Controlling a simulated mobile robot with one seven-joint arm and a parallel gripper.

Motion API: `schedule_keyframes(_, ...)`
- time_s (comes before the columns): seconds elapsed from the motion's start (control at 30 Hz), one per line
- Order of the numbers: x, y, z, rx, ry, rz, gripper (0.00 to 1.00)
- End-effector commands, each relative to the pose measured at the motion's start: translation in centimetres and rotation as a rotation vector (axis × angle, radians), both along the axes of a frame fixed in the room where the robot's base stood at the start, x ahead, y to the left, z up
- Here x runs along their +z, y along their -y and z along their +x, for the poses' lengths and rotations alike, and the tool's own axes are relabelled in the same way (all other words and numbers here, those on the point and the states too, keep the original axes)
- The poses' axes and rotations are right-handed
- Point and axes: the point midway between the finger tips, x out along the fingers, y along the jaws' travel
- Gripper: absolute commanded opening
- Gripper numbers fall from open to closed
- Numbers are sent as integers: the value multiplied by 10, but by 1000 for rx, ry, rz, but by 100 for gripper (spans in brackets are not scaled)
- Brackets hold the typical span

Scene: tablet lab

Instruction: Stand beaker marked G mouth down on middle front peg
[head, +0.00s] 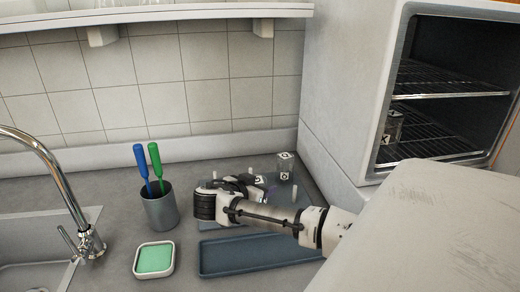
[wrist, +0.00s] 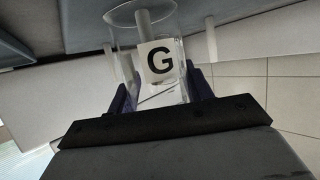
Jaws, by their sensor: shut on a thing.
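The beaker marked G (wrist: 160,60) is clear, with a white label, and sits between my gripper's fingers (wrist: 160,90) in the wrist view. Its round rim faces the dark peg board, at the top of that picture. A pale peg (wrist: 144,20) shows at the rim; I cannot tell whether it is inside the beaker or behind it. In the head view my gripper (head: 258,184) is low over the peg board (head: 226,226), and my arm hides much of the board and beaker. Another pale peg (wrist: 211,40) stands beside the beaker.
Another labelled beaker (head: 286,166) stands at the board's back right. A blue tray (head: 255,268), a green sponge dish (head: 153,259) and a cup with two brushes (head: 160,208) lie nearby. An open cabinet (head: 440,90) at right holds a beaker (head: 391,128).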

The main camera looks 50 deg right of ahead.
Motion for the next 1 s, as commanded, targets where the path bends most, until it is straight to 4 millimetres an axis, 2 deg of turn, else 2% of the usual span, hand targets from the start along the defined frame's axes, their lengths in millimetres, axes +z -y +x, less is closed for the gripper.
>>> schedule_keyframes(0.27, -4, 0, 0, 0, 1, 0, 24)
schedule_keyframes(0.3, -4, 0, 0, 0, 1, 0, 52)
schedule_keyframes(0.5, -3, 0, 0, 0, 0, 0, 76)
schedule_keyframes(0.83, -3, -4, 0, 1, 0, 1, 76)
schedule_keyframes(1.0, 3, -26, -1, 4, 4, 2, 76)
